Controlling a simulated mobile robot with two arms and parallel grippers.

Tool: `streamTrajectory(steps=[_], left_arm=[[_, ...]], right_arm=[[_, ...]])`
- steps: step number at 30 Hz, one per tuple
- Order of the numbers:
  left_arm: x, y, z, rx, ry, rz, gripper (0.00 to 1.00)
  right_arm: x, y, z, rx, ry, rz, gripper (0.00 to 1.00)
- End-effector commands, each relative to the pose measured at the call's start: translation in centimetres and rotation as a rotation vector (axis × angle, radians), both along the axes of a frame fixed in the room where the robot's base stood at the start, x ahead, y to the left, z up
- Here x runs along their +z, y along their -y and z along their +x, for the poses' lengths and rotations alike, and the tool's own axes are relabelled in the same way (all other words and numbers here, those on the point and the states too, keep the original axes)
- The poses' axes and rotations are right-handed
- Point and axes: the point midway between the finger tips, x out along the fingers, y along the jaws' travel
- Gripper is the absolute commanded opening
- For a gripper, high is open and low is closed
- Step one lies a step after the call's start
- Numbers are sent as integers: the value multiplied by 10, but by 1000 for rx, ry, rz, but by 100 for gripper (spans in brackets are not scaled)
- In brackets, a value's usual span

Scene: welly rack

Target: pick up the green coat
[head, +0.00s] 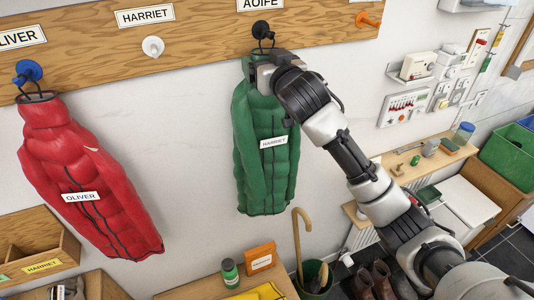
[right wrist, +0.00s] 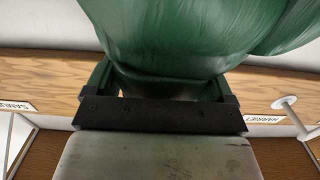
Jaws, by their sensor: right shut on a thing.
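The green coat (head: 266,170) hangs upright on the rack board by a dark loop at its collar, at the black peg (head: 261,29) under the AOIFE label. The tag on its chest (head: 274,142) reads HARRIET. My right gripper (head: 256,72) is shut on the coat's collar, just below the peg. In the right wrist view the coat (right wrist: 180,30) fills the top middle and sits between the two fingers. The loop still appears to be around the peg. My left gripper is not in view.
A red coat (head: 88,180) tagged OLIVER hangs on the blue peg (head: 29,71). The white peg (head: 153,47) under the HARRIET label (head: 146,16) is empty, as is the orange peg (head: 369,20). Below stand a green-capped bottle (head: 230,273), an orange box (head: 260,258) and a cane (head: 298,235).

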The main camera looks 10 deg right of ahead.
Motion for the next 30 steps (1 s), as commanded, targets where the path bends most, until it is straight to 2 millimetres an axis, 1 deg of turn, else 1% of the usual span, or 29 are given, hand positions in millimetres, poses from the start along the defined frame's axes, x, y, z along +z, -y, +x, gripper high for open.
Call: streamTrajectory(steps=[1,4,14,23,30], left_arm=[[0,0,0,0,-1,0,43],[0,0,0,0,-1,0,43],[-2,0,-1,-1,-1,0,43],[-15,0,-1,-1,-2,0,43],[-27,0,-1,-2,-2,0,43]], right_arm=[[0,0,0,0,0,0,43],[0,0,0,-1,0,0,28],[3,0,0,0,5,2,28],[16,0,-1,1,6,2,28],[14,5,-24,1,6,1,28]])
